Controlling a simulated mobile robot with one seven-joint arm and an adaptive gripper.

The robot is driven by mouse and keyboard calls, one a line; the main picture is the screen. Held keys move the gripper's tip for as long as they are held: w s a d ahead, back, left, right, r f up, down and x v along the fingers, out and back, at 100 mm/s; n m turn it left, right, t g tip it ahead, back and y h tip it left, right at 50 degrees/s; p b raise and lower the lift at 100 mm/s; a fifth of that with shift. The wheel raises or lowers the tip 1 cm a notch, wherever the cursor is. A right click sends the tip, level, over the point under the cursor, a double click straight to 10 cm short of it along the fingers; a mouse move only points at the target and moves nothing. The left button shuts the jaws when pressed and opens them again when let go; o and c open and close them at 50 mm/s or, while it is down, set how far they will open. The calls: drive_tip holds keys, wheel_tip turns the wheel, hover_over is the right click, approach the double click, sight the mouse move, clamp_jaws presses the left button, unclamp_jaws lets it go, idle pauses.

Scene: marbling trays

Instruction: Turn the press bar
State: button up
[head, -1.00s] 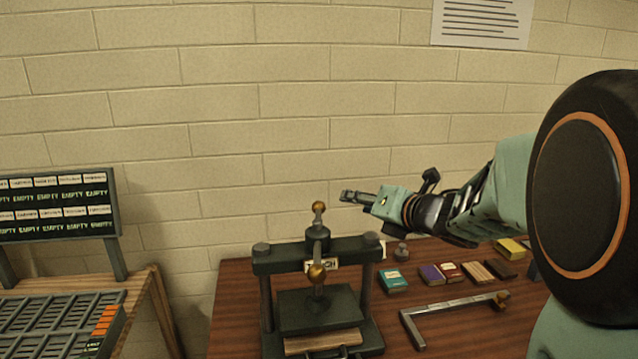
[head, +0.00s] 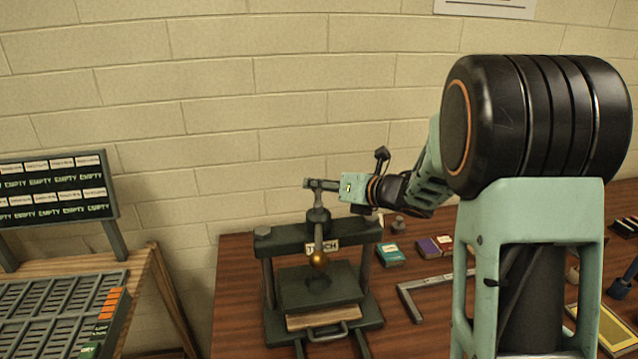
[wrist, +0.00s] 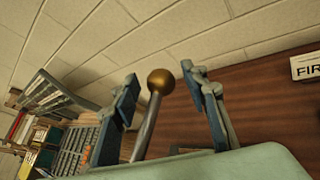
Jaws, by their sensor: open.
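The dark green screw press (head: 280,240) stands on the wooden table, with a label on its crossbeam. Its press bar (head: 319,240) is a metal rod through the top hub, with a brass ball on the end toward me. The far brass ball is hidden behind my gripper (head: 309,185) in the head view. In the wrist view, a brass ball (wrist: 160,81) on its rod stands between the two fingers of my gripper (wrist: 159,88). The fingers are open on both sides of it, with a gap to the right finger.
A flat wooden piece (head: 322,318) lies in the press under the plate. To the right are a teal box (head: 390,255), a purple box (head: 428,248) and a metal angle piece (head: 408,300). A slatted rack (head: 50,310) and an "EMPTY" board (head: 55,190) stand at left.

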drive_tip(key=shift+x, duration=0.8)
drive_tip(key=shift+c, duration=0.3)
clamp_jaws()
